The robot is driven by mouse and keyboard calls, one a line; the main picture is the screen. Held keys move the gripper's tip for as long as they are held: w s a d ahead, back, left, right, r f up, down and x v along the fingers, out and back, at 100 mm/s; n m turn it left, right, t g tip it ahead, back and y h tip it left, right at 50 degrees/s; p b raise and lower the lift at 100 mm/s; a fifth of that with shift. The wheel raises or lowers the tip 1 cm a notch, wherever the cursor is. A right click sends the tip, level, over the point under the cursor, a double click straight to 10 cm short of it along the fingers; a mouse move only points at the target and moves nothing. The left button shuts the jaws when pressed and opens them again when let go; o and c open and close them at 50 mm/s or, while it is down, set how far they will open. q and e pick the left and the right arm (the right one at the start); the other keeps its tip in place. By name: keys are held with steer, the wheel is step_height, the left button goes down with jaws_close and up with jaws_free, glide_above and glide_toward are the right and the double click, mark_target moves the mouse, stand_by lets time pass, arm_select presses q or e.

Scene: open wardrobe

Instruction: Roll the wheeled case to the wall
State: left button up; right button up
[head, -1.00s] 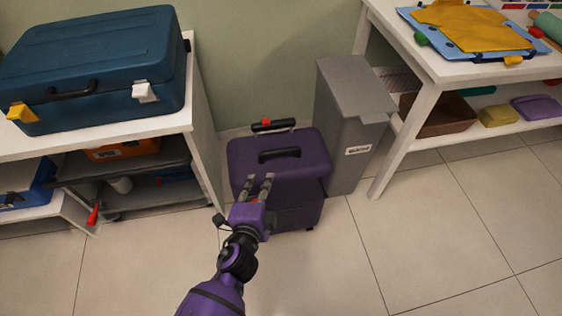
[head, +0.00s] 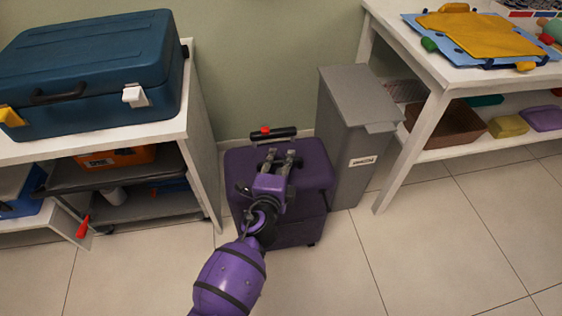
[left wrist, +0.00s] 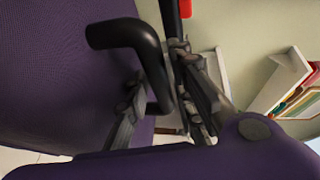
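The purple wheeled case (head: 312,172) stands upright on the tiles near the green wall, between the left white shelf unit and a grey bin. Its extendable pull handle (head: 273,133), black with a red button, shows at the wall side. My left gripper (head: 279,157) is over the case top, its two fingers apart. In the left wrist view, the black carry handle (left wrist: 128,35) passes between the fingers (left wrist: 172,98); I cannot tell whether they touch it. My right gripper is not in view.
The grey bin (head: 352,125) stands close to the case's right. A white table (head: 432,108) stands at right. Floor in front and right is clear.

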arm_select(q)
steer(key=shift+c, duration=0.2)
jaws_close()
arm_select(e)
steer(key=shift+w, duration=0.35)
arm_select(q)
steer(key=shift+w, duration=0.1)
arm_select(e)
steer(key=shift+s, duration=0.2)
